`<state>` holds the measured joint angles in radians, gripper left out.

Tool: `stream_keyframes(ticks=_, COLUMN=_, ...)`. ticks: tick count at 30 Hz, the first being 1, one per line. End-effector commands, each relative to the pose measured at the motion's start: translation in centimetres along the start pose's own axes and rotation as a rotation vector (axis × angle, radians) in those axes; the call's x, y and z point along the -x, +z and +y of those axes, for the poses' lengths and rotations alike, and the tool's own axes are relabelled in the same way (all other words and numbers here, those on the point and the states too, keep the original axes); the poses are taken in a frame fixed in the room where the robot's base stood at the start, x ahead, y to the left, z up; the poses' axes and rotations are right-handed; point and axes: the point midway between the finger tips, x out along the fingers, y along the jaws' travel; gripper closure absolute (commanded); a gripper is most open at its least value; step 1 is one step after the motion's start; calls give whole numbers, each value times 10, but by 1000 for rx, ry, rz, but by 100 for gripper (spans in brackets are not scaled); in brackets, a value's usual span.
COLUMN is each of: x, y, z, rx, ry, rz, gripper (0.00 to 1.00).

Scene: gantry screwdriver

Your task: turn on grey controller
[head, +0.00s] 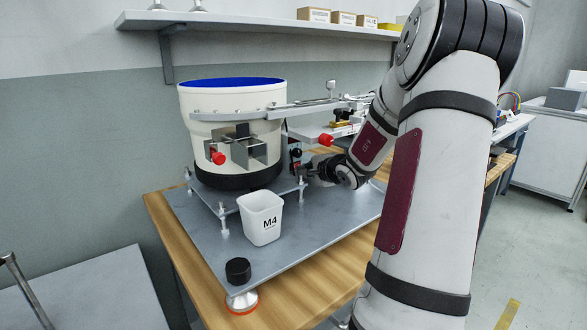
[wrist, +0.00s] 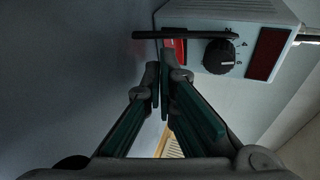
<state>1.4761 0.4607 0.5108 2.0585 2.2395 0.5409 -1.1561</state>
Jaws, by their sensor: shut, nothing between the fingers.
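The grey controller (wrist: 222,12) is a pale box at the top right of the wrist view. Its face carries a black dial (wrist: 219,57) with a white mark, a dark red display window (wrist: 266,54) and a red switch (wrist: 179,47) at its left end. My gripper (wrist: 159,88) is shut and empty, with its fingertips just below the red switch in that view. I cannot tell whether they touch it. In the head view my gripper (head: 308,170) is beside the bowl feeder, low over the metal plate. The controller is not clearly visible there.
A thin black bar (wrist: 200,35) crosses in front of the controller. The white bowl feeder (head: 215,100) stands on a metal plate (head: 305,235) on a wooden table (head: 180,245). An M4 cup (head: 261,222) and a black knob (head: 238,270) are nearer the front. A shelf (head: 240,22) hangs behind.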

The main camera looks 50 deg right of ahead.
Motion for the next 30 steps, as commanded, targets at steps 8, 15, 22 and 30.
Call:
stream_keyframes(ticks=8, x=0, y=0, z=0, rx=0, ry=0, rz=0, gripper=100)
stream_keyframes(ticks=15, x=0, y=0, z=0, rx=0, ry=0, rz=0, gripper=100)
stream_keyframes(ticks=22, x=0, y=0, z=0, rx=0, ry=0, rz=0, gripper=100)
stream_keyframes(ticks=30, x=-6, y=2, z=-1, rx=2, ry=0, rz=-1, gripper=100)
